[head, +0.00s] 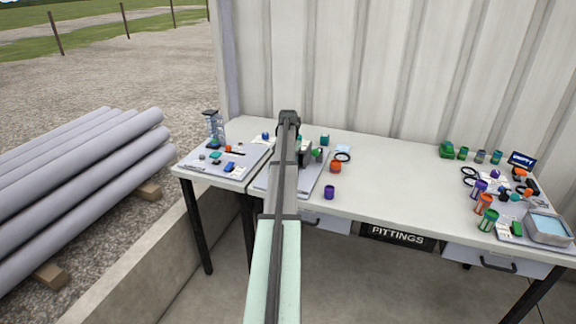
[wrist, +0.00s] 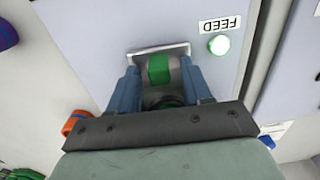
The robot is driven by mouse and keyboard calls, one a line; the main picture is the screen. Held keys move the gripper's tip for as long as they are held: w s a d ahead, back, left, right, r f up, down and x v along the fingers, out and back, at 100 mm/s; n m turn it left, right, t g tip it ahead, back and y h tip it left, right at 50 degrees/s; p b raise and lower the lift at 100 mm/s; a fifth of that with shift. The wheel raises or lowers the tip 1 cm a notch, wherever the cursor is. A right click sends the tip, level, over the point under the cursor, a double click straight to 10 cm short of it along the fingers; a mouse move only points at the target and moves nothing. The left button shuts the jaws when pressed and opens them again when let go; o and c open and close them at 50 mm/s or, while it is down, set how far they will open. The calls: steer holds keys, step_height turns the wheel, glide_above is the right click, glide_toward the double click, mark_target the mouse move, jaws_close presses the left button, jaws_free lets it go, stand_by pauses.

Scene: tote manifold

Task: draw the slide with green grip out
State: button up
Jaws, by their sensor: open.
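The slide's green grip (wrist: 158,69) shows in the wrist view, in front of a pale metal plate (wrist: 172,49) on a light grey panel (wrist: 112,25). My gripper (wrist: 160,76) is open, with one blue-grey finger on each side of the grip. I cannot tell whether either finger touches it. A dark round part lies between the fingers, nearer my palm. In the head view my arm covers much of the panel (head: 318,178), and the fingers cannot be made out there.
Orange (head: 335,166) and purple (head: 329,192) fittings stand right of the panel. Another panel (head: 214,170) lies left. The table's middle (head: 400,180) is clear.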

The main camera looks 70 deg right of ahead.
steer(key=shift+f, duration=0.2)
steer(key=shift+c, duration=0.5)
jaws_close()
